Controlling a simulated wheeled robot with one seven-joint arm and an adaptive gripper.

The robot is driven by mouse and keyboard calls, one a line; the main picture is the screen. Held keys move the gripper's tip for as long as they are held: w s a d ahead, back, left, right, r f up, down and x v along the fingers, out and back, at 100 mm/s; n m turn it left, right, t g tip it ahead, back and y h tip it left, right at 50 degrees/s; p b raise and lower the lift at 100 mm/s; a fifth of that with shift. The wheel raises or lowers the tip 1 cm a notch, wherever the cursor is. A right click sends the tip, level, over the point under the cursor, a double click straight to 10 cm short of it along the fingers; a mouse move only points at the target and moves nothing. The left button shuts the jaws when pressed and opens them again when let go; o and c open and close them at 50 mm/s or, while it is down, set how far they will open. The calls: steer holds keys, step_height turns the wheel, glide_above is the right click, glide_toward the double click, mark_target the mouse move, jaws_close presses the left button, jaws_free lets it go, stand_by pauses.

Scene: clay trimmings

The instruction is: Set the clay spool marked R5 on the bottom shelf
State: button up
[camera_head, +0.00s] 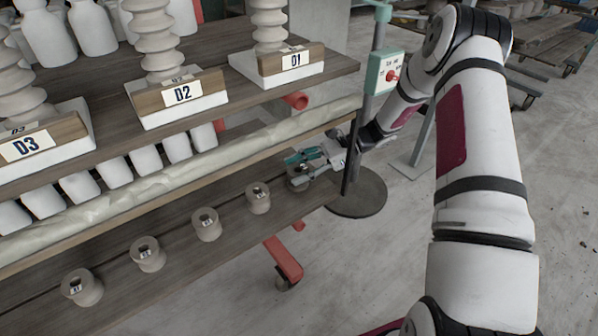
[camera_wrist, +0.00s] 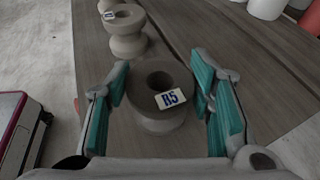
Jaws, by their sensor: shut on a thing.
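The clay spool marked R5 (camera_wrist: 164,113) is a grey-brown, waisted spool with a hole in its top and a white label. It is upright between the teal pads of my gripper (camera_wrist: 168,104), which is shut on it. In the head view, my gripper (camera_head: 309,163) holds the spool (camera_head: 298,181) at the right end of the bottom shelf (camera_head: 180,275), partly hiding it. The spool is at or just above the boards; I cannot tell whether its base touches.
Several similar spools stand in a row on this shelf, the nearest one (camera_head: 258,198) to the left; it also shows in the wrist view (camera_wrist: 127,30). A dark post (camera_head: 352,160) on a round base (camera_head: 358,194) stands beside the shelf end.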

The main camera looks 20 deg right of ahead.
steer(key=o, duration=1.5)
steer(key=shift+d+r, duration=0.2)
steer(key=shift+d, duration=0.05)
steer(key=p+v, duration=0.3)
steer(key=v, duration=0.8)
steer(key=shift+d+p, duration=0.2)
steer(key=shift+p, duration=0.2)
